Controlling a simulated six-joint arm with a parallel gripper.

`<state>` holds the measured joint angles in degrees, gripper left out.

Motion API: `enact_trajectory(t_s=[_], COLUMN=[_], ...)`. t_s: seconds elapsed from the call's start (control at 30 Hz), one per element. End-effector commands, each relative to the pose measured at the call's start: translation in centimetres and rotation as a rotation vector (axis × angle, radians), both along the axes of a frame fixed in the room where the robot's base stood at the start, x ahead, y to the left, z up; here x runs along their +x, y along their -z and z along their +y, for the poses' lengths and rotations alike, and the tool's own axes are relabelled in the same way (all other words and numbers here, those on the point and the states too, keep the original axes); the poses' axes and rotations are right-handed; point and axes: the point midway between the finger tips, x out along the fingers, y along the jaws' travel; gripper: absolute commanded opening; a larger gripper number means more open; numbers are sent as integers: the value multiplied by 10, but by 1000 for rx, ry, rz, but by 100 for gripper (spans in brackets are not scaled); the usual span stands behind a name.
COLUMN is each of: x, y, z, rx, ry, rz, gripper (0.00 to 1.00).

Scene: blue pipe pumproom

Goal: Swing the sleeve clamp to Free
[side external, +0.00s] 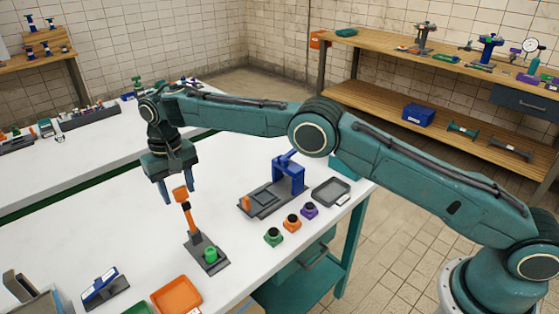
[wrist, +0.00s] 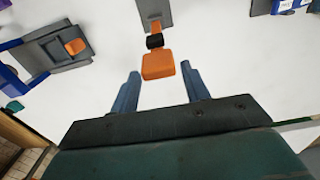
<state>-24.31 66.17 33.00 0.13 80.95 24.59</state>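A device with a long orange lever (side external: 187,212) on a dark grey base plate (side external: 220,263), with a green round part (side external: 210,255) on it, stands on the white table; it looks like the sleeve clamp. The lever stands up at a tilt, with a black collar below its orange end block. My gripper (side external: 181,193) is open above the base, its blue fingers near the end block. In the wrist view the end block (wrist: 158,65) shows between and just beyond the open fingertips (wrist: 160,72), with no visible contact. I see no readable "Free" mark.
A blue fixture (side external: 290,173) on a grey plate with an orange piece stands to the right. Green, orange and purple knobbed pieces (side external: 292,222) and a grey tray (side external: 331,192) lie near the table edge. An orange tray (side external: 176,296) and a blue-topped block (side external: 101,287) lie in front.

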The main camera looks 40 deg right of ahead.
Motion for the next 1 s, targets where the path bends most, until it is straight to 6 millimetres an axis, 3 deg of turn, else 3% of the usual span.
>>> enact_trajectory(t_s=[0.57, 1.0], x=[-4, -21], y=[-6, -11], z=[3, 3], rx=[1, 1], ry=[-7, -7], rz=[-2, -1], gripper=[51, 51])
